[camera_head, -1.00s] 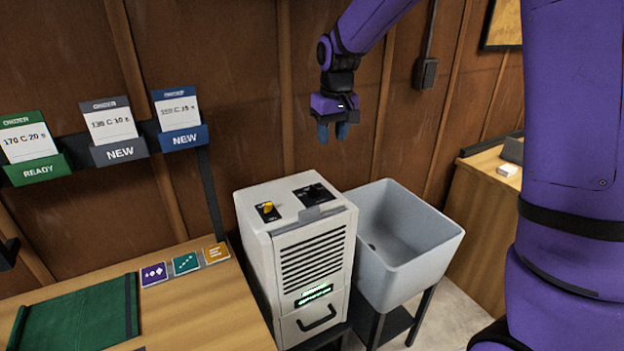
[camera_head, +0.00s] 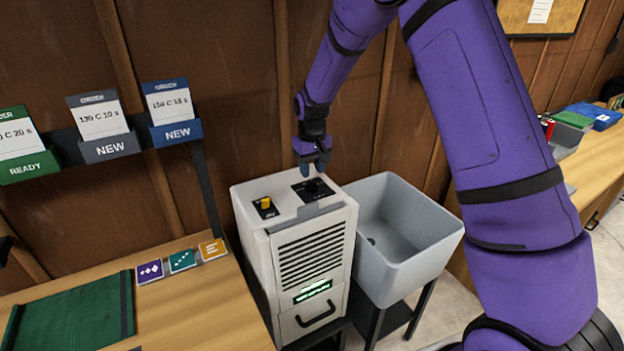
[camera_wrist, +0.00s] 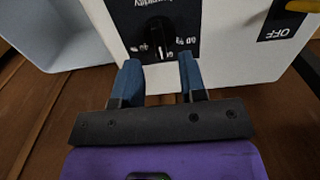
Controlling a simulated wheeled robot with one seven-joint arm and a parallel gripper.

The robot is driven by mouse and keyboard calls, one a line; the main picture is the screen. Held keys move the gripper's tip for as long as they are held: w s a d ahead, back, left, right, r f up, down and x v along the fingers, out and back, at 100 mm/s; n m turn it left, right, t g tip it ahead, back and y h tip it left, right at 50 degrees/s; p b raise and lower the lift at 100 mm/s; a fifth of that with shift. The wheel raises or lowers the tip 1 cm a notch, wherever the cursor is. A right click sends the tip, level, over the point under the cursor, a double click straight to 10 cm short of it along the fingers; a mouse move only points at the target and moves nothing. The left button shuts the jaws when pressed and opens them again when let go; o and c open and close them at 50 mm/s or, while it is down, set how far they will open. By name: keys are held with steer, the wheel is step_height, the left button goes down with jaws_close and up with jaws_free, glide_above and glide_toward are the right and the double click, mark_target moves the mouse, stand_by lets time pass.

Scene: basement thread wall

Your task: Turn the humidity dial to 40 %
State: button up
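The white dehumidifier (camera_head: 254,222) stands between the wooden table and the grey sink. The black humidity dial (camera_wrist: 158,32) sits on a black label plate on its top, with white markings around it; its exact setting is too blurred to read. In the head view the dial's plate (camera_head: 305,191) is partly below my gripper. My gripper (camera_head: 316,164) points down just above and behind the dial. In the wrist view its two blue fingers (camera_wrist: 160,78) are apart, with the dial ahead of the gap between them and nothing held.
A yellow switch (camera_head: 266,203) on an OFF plate is left of the dial on the same top. The grey sink (camera_head: 440,232) stands close at the right. The wood wall is right behind. Order cards (camera_head: 98,113) hang on the left.

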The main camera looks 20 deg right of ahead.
mark_target(312, 181)
steer(key=shift+f, duration=1.9)
steer(key=shift+c, duration=0.2)
jaws_close()
